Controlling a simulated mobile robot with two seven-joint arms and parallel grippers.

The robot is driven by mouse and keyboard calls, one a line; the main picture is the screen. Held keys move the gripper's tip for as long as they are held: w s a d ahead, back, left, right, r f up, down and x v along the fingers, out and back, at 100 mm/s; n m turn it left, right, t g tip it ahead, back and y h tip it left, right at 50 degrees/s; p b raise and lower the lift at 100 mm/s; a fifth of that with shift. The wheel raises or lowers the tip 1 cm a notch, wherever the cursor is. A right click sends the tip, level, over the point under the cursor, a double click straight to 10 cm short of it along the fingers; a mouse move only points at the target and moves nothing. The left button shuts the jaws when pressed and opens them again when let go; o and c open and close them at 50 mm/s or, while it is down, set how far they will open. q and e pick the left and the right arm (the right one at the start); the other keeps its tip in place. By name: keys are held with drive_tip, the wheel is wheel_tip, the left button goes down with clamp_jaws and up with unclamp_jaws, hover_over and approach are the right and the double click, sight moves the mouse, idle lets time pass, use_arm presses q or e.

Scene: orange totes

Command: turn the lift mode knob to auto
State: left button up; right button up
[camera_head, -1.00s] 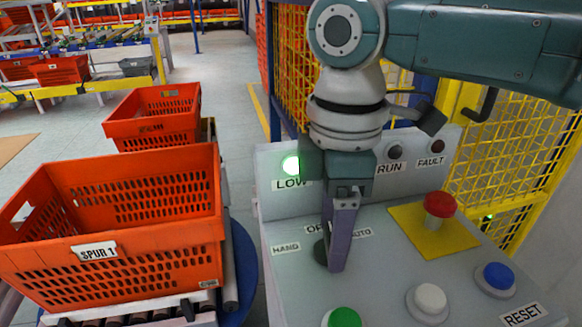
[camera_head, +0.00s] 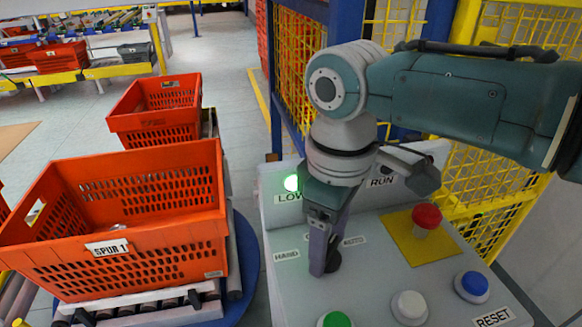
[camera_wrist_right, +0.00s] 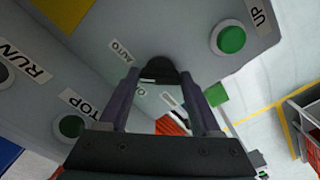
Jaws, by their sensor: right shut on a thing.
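The lift mode knob (camera_head: 334,262) is a small dark knob on the grey control panel (camera_head: 290,298). HAND (camera_head: 286,255) and AUTO (camera_head: 354,241) labels stand behind it to either side; the label between is mostly covered by my gripper. My right gripper (camera_head: 318,268) points down and is shut on the knob, its fingers hiding part of it. In the right wrist view the dark knob (camera_wrist_right: 172,70) shows at the fingertips (camera_wrist_right: 160,78), with the AUTO label (camera_wrist_right: 122,51) beside it. I cannot read the knob's pointer. My left gripper is not in view.
A red mushroom button (camera_head: 427,216) on a yellow plate stands right of the knob. Green (camera_head: 336,320), white (camera_head: 409,306) and blue (camera_head: 472,285) buttons line the front. A green lamp (camera_head: 292,183) glows behind. Orange totes (camera_head: 120,228) stand left; yellow fencing (camera_head: 520,205) is behind.

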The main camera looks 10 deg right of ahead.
idle(0.4)
drive_tip(key=o, duration=1.4)
wheel_tip(320, 180, up, 10)
drive_tip(key=shift+p, duration=0.4)
